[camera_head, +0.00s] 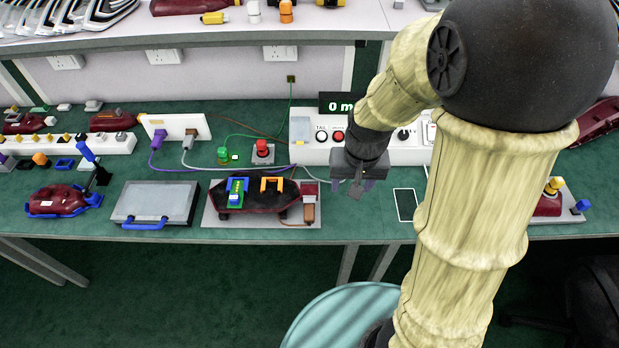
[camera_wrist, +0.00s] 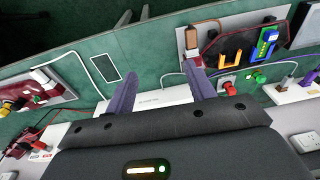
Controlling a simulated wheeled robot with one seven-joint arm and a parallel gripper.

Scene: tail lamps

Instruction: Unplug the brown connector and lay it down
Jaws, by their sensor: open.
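The brown connector (camera_head: 309,212) stands at the right end of a light grey plate (camera_head: 212,214), against a small dark red socket (camera_head: 310,188). A thin brown cable runs from its lower end. It also shows in the wrist view (camera_wrist: 191,40), near the top and just beyond the right finger. A dark red tail lamp (camera_head: 262,196) with orange and blue clips lies on the same plate. My gripper (camera_head: 360,184) is open and empty, above the bench to the right of the connector and apart from it. Its purple fingers show in the wrist view (camera_wrist: 161,82).
A grey case (camera_head: 155,202) with a blue handle lies left of the plate. A white test panel (camera_head: 315,152) with buttons stands behind. An upper shelf (camera_head: 220,38) overhangs the back. Green bench shows around the plate.

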